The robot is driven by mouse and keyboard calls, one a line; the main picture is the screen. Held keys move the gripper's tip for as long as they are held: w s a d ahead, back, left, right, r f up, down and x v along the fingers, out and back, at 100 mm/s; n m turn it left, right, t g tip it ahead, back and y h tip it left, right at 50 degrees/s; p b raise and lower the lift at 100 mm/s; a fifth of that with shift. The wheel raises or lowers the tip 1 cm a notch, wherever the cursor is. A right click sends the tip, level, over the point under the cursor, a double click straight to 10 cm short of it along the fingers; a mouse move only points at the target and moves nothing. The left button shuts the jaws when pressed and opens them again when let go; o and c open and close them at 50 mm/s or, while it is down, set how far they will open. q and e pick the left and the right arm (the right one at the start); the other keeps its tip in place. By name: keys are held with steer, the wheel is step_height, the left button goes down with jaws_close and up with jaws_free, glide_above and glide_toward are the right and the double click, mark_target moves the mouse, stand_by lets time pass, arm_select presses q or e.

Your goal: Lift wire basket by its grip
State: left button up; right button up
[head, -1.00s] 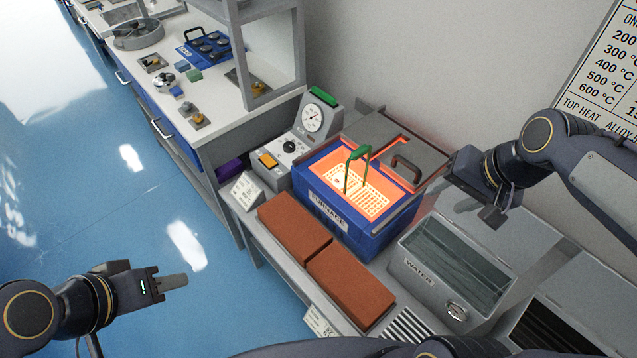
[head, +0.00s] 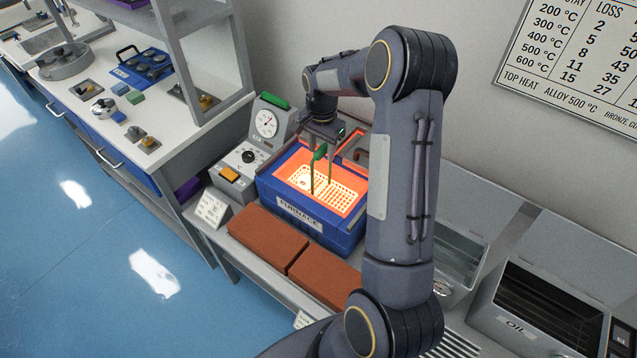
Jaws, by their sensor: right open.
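The wire basket (head: 338,192) sits inside the glowing orange chamber of the blue furnace (head: 306,212). Its green grip (head: 319,153) stands up above the chamber on thin posts. My right gripper (head: 324,141) is over the furnace, pointing down, right at the top of the green grip. It is open; its fingers are small and partly hidden, so I cannot tell whether they straddle the grip or touch it. My left gripper is out of view.
My right arm covers the furnace's right side and part of the water tank (head: 462,252). An oil tank (head: 540,312) stands at the right. Red-brown bricks (head: 268,240) lie in front of the furnace, and a dial control box (head: 248,158) stands left of it.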

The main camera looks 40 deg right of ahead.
step_height(320, 180, down, 4)
steer(key=shift+d+r, duration=0.1)
steer(key=shift+r, duration=0.15)
jaws_close()
steer(key=shift+w+r, duration=0.1)
